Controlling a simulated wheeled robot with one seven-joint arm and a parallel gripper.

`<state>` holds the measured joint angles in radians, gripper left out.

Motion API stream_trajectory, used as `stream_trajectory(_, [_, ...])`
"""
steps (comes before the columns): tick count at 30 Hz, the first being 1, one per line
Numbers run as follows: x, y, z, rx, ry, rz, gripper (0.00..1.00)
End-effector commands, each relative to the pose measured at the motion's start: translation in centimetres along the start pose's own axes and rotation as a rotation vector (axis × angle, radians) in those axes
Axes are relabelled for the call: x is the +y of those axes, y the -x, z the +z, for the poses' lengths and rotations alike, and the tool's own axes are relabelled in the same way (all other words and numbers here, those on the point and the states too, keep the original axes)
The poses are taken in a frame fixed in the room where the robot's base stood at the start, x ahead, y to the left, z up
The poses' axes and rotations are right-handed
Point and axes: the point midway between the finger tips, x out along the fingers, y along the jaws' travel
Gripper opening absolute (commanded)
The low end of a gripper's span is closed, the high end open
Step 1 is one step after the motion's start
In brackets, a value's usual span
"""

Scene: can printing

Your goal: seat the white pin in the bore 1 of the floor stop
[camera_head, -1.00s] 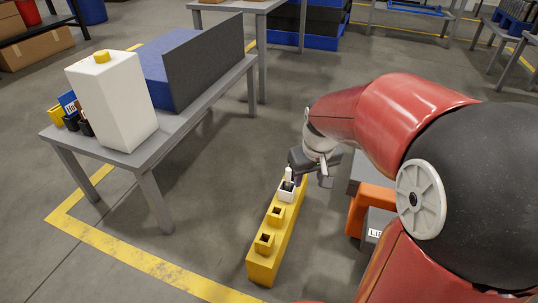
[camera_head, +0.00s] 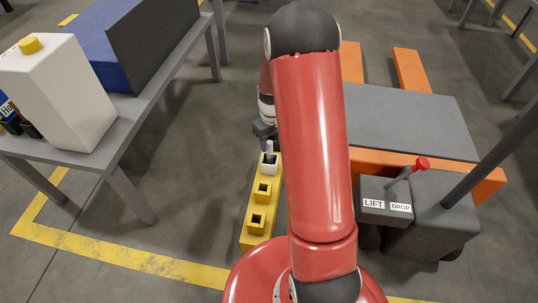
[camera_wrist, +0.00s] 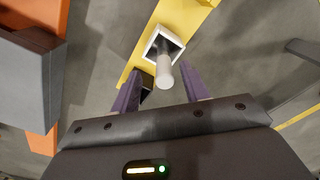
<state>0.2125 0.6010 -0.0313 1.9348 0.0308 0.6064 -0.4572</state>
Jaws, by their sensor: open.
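The yellow floor stop (camera_head: 246,234) is a long bar on the floor with a row of square bores. The white-rimmed bore (camera_head: 269,168) is at its far end in the head view; it also shows in the wrist view (camera_wrist: 151,47). The white pin (camera_head: 269,148) stands up at this bore, its lower end within or over the rim; it also shows in the wrist view (camera_wrist: 165,76). I cannot tell how deep it sits. My gripper (camera_wrist: 160,70) is open, its purple fingers on either side of the pin with gaps. In the head view my arm partly hides the gripper.
Two yellow-rimmed bores (camera_head: 263,190) lie nearer on the stop. A grey table (camera_head: 127,143) with a white container (camera_head: 62,95) stands left. An orange lift cart (camera_head: 487,184) with a grey deck stands right. Floor between table and stop is clear.

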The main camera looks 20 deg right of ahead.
Motion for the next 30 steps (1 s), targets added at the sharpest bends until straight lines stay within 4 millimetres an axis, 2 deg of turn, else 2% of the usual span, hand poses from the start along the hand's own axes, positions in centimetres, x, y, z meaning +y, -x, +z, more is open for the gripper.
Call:
stream_trajectory(3, [-0.5, -2.1, -0.2, -0.003, 0.001, -0.002, 0.45])
stream_trajectory(7, [-0.5, -3.9, -0.2, -0.003, -0.001, -0.001, 0.45])
stream_trajectory(15, [-0.5, -4.1, -0.2, 0.001, -0.001, 0.0, 0.44])
stream_trajectory(25, [-0.5, -4.1, -0.2, 0.0, -0.001, 0.0, 0.01])
stream_trajectory(30, [-0.5, -4.0, -0.3, 0.001, -0.001, 0.0, 0.0])
